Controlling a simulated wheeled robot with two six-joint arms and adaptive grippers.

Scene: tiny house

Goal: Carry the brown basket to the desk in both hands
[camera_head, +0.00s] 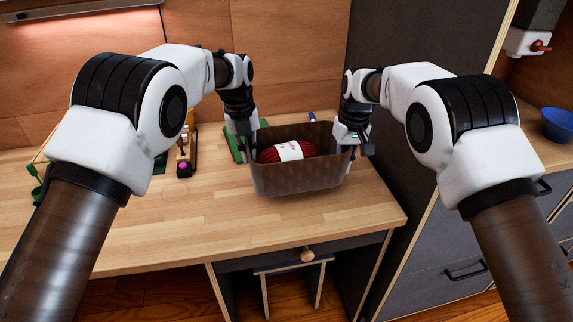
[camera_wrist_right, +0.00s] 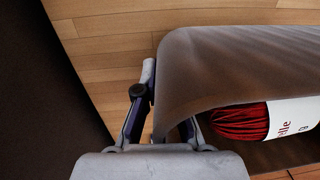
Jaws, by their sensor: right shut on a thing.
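The brown basket (camera_head: 300,180) is at the right part of the wooden desk (camera_head: 190,225), upright, with a red yarn ball in a white band (camera_head: 287,151) inside. I cannot tell whether its bottom touches the desk top. My right gripper (camera_head: 352,145) is shut on the basket's right end wall. In the right wrist view the basket wall (camera_wrist_right: 215,65) runs between the fingers (camera_wrist_right: 160,115), with the yarn (camera_wrist_right: 240,122) beyond. My left gripper (camera_head: 245,148) is at the basket's left end; its fingertips are too small and partly hidden to tell whether they grip the wall.
Several small items, one with a pink spot (camera_head: 183,169), stand on the desk left of the basket. A dark tall panel (camera_head: 395,110) stands close at the right. A blue bowl (camera_head: 557,124) is on the far-right counter. The desk's front left is clear.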

